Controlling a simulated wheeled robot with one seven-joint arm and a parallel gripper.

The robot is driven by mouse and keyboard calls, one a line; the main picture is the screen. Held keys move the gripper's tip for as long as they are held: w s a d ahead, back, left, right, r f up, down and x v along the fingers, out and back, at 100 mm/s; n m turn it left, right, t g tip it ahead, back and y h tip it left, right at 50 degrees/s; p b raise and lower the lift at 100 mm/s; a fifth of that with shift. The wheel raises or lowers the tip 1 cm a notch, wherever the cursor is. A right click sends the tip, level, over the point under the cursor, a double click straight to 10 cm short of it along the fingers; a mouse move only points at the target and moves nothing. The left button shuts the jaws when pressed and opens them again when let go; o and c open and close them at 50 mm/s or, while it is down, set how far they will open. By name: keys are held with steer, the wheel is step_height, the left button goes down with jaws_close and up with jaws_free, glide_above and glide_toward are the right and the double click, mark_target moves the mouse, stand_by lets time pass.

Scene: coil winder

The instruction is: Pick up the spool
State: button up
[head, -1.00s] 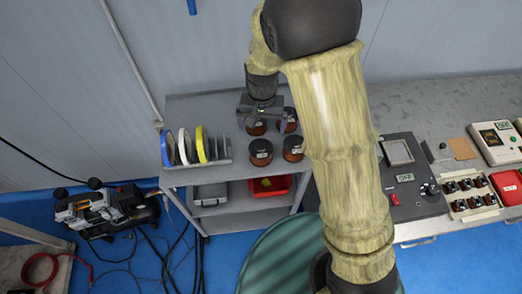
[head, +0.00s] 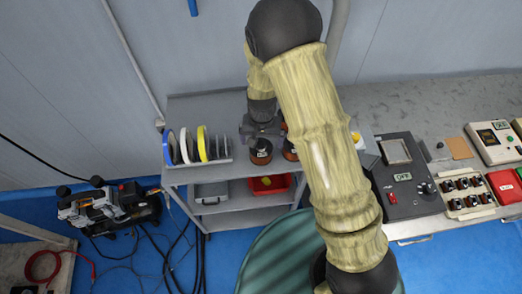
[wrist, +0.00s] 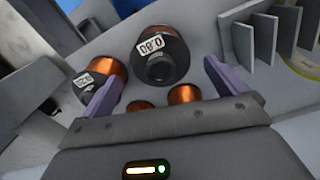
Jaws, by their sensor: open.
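Several copper-wound spools with black ends stand on the top shelf of a grey cart. In the wrist view, a large spool labelled 0.80 (wrist: 160,52) lies ahead between the fingers, and a second labelled spool (wrist: 100,78) is beside the left finger. Two more spools (wrist: 185,94) show partly behind the gripper body. In the head view, the front-left spool (head: 261,152) is just below my gripper (head: 262,134), and another spool (head: 289,150) is to its right, partly behind my arm.
A rack (head: 218,152) with blue, white and yellow rings stands left of the spools on the cart (head: 205,105). A red bin (head: 270,184) is on the shelf below. A bench (head: 420,105) with instruments is at right. My arm hides part of the cart.

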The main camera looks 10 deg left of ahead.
steer(key=shift+s+f+p, duration=0.2)
steer(key=shift+f+p, duration=0.6)
steer(key=shift+f, duration=1.55)
steer(key=shift+c, duration=0.5)
steer(key=c, duration=1.4)
